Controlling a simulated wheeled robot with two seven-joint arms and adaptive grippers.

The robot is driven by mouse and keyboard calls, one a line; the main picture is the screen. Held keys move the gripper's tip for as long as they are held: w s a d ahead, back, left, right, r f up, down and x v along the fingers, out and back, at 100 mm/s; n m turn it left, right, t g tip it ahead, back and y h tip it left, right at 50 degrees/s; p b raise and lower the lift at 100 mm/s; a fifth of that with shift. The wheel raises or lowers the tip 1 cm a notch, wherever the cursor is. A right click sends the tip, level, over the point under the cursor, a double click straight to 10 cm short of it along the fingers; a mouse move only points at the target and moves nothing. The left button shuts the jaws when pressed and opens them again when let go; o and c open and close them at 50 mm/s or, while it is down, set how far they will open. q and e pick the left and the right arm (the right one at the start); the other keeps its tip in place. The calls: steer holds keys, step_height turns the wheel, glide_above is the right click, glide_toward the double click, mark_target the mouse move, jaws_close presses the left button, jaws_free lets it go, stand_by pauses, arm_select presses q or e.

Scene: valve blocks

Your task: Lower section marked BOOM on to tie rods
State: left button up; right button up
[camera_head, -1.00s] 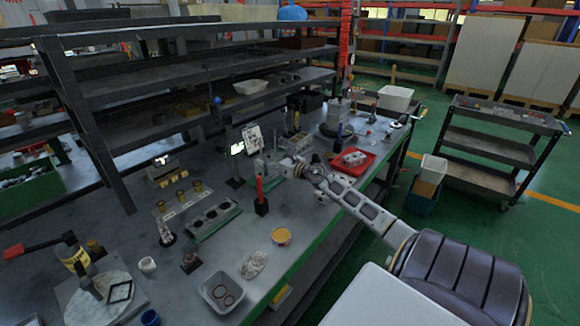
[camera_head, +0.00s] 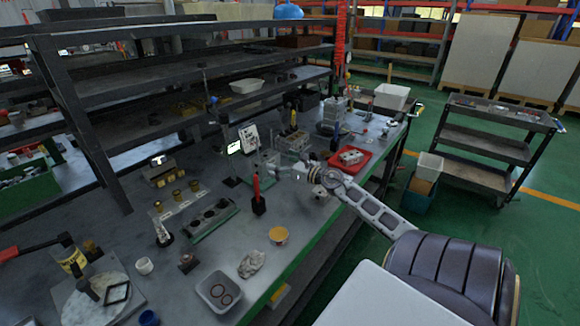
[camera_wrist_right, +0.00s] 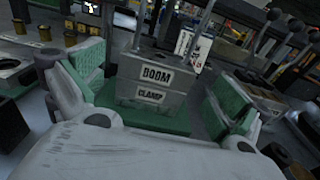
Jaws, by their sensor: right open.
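In the right wrist view, the grey section marked BOOM (camera_wrist_right: 157,75) sits level on the grey section marked CLAMP (camera_wrist_right: 152,95), with a thin seam between them. Upright tie rods (camera_wrist_right: 206,18) rise above the BOOM section. A green base (camera_wrist_right: 160,120) lies under the stack. My right gripper (camera_wrist_right: 150,88) is open, with one green-padded finger on each side of the stack and apart from it. In the head view, my right gripper (camera_head: 275,168) is at the stack near the middle of the bench; the sections are small and partly hidden there. My left gripper is out of view.
A red tray (camera_head: 351,168) stands right of my right gripper. A red-handled tool in a black stand (camera_head: 258,203) is in front. A yellow cup (camera_head: 278,236) and a grey bin (camera_head: 219,291) are nearer the front edge. Shelving (camera_head: 110,165) rises behind.

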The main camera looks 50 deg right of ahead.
steer(key=shift+s+d+r, duration=0.1)
steer(key=shift+s, duration=0.95)
steer(key=shift+s+d+r, duration=0.1)
steer(key=shift+s, duration=0.95)
arm_select(q)
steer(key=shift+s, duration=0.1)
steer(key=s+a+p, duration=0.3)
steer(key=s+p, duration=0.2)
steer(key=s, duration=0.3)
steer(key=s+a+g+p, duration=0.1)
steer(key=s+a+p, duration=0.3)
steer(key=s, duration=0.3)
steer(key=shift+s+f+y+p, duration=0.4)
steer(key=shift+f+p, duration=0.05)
steer(key=shift+p, duration=0.1)
arm_select(e)
step_height(320, 180, up, 10)
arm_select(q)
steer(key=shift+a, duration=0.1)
arm_select(e)
steer(key=shift+f, duration=0.15)
